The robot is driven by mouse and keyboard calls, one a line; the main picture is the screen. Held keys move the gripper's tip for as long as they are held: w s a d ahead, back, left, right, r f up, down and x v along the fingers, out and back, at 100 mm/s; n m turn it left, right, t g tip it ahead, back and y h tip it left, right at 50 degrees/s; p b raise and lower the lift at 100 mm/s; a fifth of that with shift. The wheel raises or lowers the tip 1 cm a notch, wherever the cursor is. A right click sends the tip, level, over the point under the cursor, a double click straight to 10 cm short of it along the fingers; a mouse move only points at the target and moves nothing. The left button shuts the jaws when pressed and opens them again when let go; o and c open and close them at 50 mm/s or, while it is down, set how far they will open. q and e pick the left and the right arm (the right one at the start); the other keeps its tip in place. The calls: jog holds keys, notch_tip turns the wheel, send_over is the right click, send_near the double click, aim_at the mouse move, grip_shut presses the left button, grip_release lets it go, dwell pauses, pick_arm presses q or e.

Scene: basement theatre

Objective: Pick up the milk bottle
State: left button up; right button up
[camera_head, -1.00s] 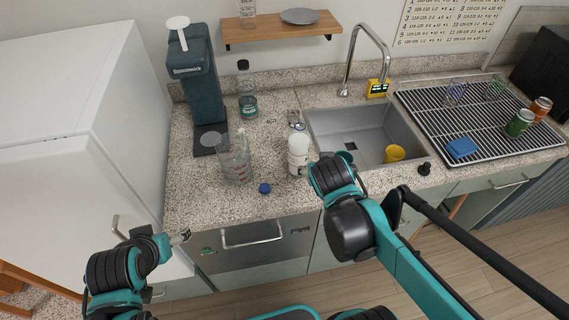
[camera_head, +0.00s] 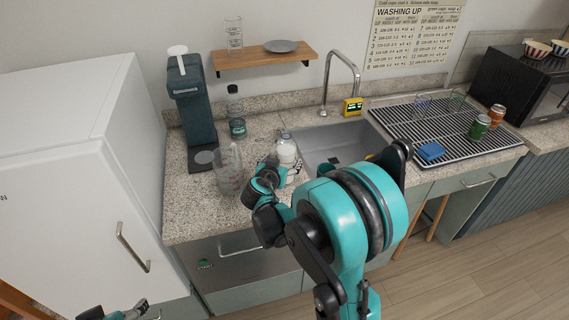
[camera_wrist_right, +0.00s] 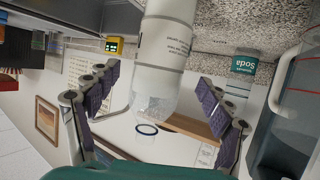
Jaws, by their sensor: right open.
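The milk bottle (camera_head: 286,151), white with a clear neck, stands on the granite counter just left of the sink. In the right wrist view, which is upside down, the milk bottle (camera_wrist_right: 165,45) shows its white body with printed text and its clear neck. My right gripper (camera_head: 272,170) is open, close in front of the bottle. In the wrist view its fingers (camera_wrist_right: 155,105) lie on either side of the bottle, with gaps visible. The bottle's lower part is partly hidden by my right arm. My left gripper (camera_head: 132,312) is at the bottom left edge, away from the counter.
A clear measuring jug (camera_head: 228,170) stands close left of the bottle and my right gripper. A soda bottle (camera_head: 237,120) and a dark dispenser (camera_head: 192,105) stand behind.

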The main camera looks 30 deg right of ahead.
aim_at(284, 161)
jog(key=b+x, duration=0.1)
jog(key=x, duration=0.2)
jog(key=shift+w+d+f, duration=0.15)
jog(key=shift+d+f, duration=0.05)
jog(key=shift+d, duration=0.15)
jog(key=shift+w+d+f, duration=0.1)
jog(key=shift+w+d, duration=0.15)
jog(key=shift+w, duration=0.1)
jog(key=shift+s+a, duration=0.1)
jog(key=c, duration=1.7)
